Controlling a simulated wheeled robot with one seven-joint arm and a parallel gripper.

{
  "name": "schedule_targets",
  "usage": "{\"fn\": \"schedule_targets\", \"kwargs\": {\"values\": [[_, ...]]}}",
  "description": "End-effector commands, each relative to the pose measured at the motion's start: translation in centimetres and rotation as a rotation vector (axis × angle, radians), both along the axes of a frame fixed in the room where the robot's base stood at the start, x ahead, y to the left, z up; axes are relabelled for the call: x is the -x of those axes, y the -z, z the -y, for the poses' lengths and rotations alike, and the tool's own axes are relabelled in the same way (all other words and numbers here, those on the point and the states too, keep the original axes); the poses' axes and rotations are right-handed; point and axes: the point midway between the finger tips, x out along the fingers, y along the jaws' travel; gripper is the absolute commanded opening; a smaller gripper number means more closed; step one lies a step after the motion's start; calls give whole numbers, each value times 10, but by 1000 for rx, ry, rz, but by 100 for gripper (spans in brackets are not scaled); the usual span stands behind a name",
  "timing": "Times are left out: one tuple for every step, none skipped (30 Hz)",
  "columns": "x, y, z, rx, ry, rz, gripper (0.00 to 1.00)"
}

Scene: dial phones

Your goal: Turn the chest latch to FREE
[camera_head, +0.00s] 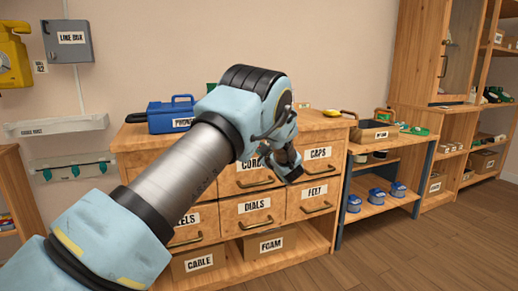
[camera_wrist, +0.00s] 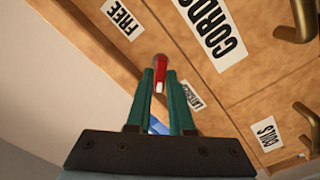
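The wooden chest (camera_head: 322,126) stands against the wall with labelled drawers, and its front fills much of the wrist view. The chest latch is a small red lever (camera_wrist: 159,64) with a white end facing the wrist camera. A FREE label (camera_wrist: 123,18) lies up and left of it, and a small partly hidden label (camera_wrist: 194,97) lies down and right. My gripper (camera_wrist: 160,76) has its green fingers on either side of the latch, with no clear gap showing. In the head view my arm hides the latch and most of the gripper.
The CORDS label (camera_wrist: 212,32) and drawer handles (camera_wrist: 298,20) sit right of the latch. A blue case (camera_head: 170,115) stands on the chest top. A shelf bench with blue spools (camera_head: 376,198) stands to the right. Open floor (camera_head: 440,250) lies front right.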

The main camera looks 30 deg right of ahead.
Motion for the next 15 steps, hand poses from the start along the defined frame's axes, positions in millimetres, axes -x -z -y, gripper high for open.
{"fn": "schedule_targets", "kwargs": {"values": [[0,0,0,0,0,0,12],[0,0,0,0,0,0,9],[0,0,0,0,0,0,4],[0,0,0,0,0,0,1],[0,0,0,0,0,0,0],[0,0,0,0,0,0,0],[0,0,0,0,0,0,0],[0,0,0,0,0,0,0],[0,0,0,0,0,0,0],[0,0,0,0,0,0,0],[0,0,0,0,0,0,0],[0,0,0,0,0,0,0],[0,0,0,0,-1,-1,0],[0,0,0,0,-1,-1,0],[0,0,0,0,-1,-1,0]]}}
